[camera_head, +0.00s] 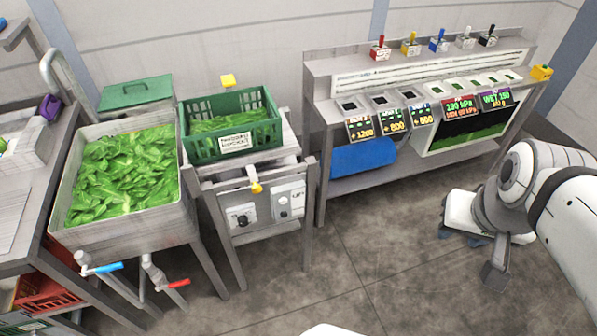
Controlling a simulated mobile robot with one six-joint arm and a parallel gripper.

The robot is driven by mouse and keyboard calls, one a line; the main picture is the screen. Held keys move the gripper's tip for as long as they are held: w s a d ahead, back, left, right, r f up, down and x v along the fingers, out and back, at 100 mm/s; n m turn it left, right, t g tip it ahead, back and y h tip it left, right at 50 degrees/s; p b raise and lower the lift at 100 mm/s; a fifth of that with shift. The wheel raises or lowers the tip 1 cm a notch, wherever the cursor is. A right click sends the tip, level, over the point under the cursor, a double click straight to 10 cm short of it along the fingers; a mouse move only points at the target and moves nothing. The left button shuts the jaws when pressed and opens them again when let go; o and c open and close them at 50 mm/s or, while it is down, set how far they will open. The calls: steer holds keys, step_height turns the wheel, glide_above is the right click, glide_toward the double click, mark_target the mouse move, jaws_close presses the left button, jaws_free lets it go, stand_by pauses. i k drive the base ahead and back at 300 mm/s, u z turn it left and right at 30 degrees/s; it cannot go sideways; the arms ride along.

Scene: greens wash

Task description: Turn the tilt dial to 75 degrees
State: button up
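A black round dial (241,218) sits on a white panel on the front of the small grey stand, below the green crate. Its markings and pointer are too small to read. Beside it, to the right, is a second white panel (291,203) with a small control on it. A yellow-ended handle (257,188) sticks out above the dial panel. My gripper (452,233) is at the right, over the floor and well away from the dial. Its fingers are small and partly hidden by my wrist, so its opening does not show.
A green crate (262,147) of leaves tops the stand. A leaf-filled sink (65,205) with blue and red valve handles stands to its left. A grey bench (345,182) with displays and coloured levers stands at the back right. Floor (365,255) between stand and arm is clear.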

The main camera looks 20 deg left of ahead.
mark_target(244, 221)
steer(key=z, duration=0.8)
steer(key=k, duration=1.8)
steer(key=u, duration=1.35)
steer(key=i, duration=1)
steer(key=u, duration=0.05)
